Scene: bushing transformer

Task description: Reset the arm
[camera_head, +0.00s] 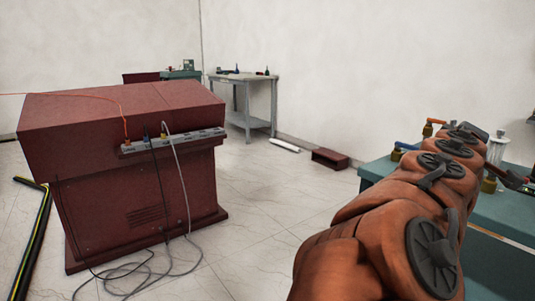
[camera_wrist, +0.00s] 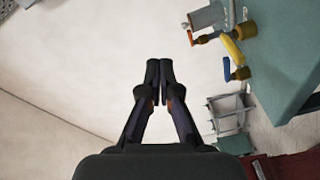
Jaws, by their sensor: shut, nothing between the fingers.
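My gripper (camera_wrist: 159,70) shows in the wrist view with its two dark fingers brought together at the tips and nothing between them. It points toward the bare white wall (camera_wrist: 70,75), and no object touches it. In the head view my orange-brown arm reaches from the bottom centre up to the right, in front of the teal table (camera_head: 372,173). I cannot clearly make out the gripper in the head view. The teal table also shows in the wrist view (camera_wrist: 285,50), at the upper right, apart from the fingers.
A dark red cabinet (camera_head: 140,205) with a power strip (camera_head: 172,140) and loose cables stands at left. A grey table (camera_head: 243,78) stands at the back. A small red box (camera_head: 330,159) lies on the floor. Brass-coloured fittings (camera_wrist: 243,73) stand on the teal table. Centre floor is clear.

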